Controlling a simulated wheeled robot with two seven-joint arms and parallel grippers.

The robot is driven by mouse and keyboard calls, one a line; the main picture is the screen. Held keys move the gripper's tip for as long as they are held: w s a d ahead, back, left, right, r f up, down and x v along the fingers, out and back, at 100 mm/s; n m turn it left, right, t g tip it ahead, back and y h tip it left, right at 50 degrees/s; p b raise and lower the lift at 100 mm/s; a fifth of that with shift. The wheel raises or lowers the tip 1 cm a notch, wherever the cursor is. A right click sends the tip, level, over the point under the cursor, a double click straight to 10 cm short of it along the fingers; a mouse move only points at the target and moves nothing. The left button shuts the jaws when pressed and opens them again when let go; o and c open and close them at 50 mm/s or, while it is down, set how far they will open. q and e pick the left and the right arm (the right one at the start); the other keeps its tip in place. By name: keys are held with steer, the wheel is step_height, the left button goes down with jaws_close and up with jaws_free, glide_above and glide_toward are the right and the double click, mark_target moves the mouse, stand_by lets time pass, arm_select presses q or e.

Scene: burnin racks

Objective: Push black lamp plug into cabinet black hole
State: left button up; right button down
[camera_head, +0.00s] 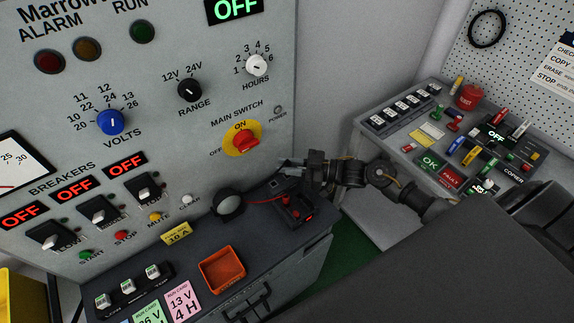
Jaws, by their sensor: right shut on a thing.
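My right gripper (290,164) reaches in from the right and is in front of the grey cabinet (205,140), above the right end of the dark ledge. It is shut on a small dark thing that looks like the black lamp plug; the fingers hide most of it. A thin red lead shows just below and left of the gripper. A round dark lamp (228,205) stands on the ledge to the left of the gripper. A small pale round fitting (187,199) is on the cabinet by a small label. I cannot make out the black hole clearly. My left gripper is not in view.
A black box with red parts (295,209) sits on the ledge under my right gripper. An orange tray (222,270) and coloured cards lie nearer. The red main switch (246,142) and several breakers are on the cabinet. A grey console (440,140) stands at right.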

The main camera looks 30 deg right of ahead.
steer(key=shift+f+b, duration=0.6)
steer(key=shift+f, duration=0.45)
stand_by(0.9)
steer(key=c, duration=0.9)
jaws_free()
steer(key=shift+o, duration=0.2)
steer(key=shift+r+p, duration=2.5)
steer(key=shift+r, duration=0.3)
steer(key=shift+f, duration=0.1)
